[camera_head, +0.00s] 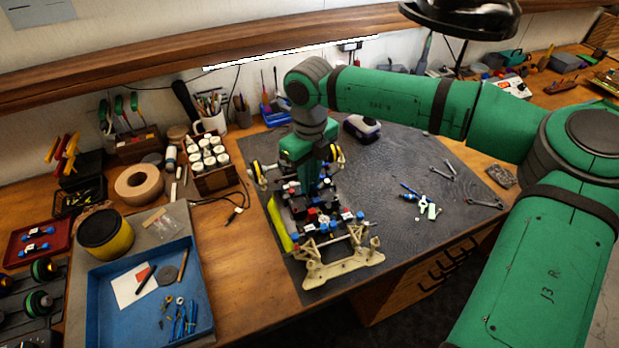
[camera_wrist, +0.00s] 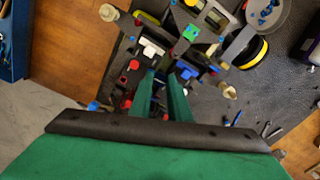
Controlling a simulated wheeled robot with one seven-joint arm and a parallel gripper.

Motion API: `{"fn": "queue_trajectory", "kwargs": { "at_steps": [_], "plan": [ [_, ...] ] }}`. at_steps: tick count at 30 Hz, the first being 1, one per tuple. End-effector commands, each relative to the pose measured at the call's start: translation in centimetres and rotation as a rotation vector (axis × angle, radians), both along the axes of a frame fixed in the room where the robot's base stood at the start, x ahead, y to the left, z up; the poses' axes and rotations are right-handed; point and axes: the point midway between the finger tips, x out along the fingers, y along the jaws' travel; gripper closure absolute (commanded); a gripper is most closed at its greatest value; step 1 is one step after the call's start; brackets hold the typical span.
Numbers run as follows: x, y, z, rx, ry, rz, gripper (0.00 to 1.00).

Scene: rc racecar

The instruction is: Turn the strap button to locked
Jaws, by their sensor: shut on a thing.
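The RC car chassis (camera_head: 340,268) sits on the dark mat, with cream bumper parts at its near end and blue, red and white fittings on top. My gripper (camera_head: 312,188) reaches down onto the middle of the chassis. In the wrist view, my gripper's two green fingers (camera_wrist: 163,80) come close together over the chassis, between a white block (camera_wrist: 152,49) and a blue-and-white part (camera_wrist: 187,71). They are shut on a small part, apparently the strap button, mostly hidden between the fingertips. Its turn position cannot be seen.
A blue tray (camera_head: 103,318) and a wooden bottle rack (camera_head: 215,178) stand left of the mat. Loose tools and small parts (camera_head: 428,208) lie on the mat to the right. A grey device (camera_head: 361,127) stands behind the car. The mat's right part is mostly free.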

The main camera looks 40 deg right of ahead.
Motion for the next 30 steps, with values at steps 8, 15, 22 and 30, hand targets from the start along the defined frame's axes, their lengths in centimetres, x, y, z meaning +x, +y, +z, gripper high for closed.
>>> {"fn": "queue_trajectory", "kwargs": {
  "at_steps": [8,15,22,30],
  "plan": [
    [0.0,-0.02,0.04,-0.001,0.0,-0.094,1.0],
    [0.01,-0.02,0.05,-0.001,0.0,-0.115,1.0],
    [0.01,-0.02,0.05,-0.001,-0.001,-0.115,1.0],
    [0.01,-0.01,0.03,0.0,0.0,-0.114,0.76]
  ]
}}
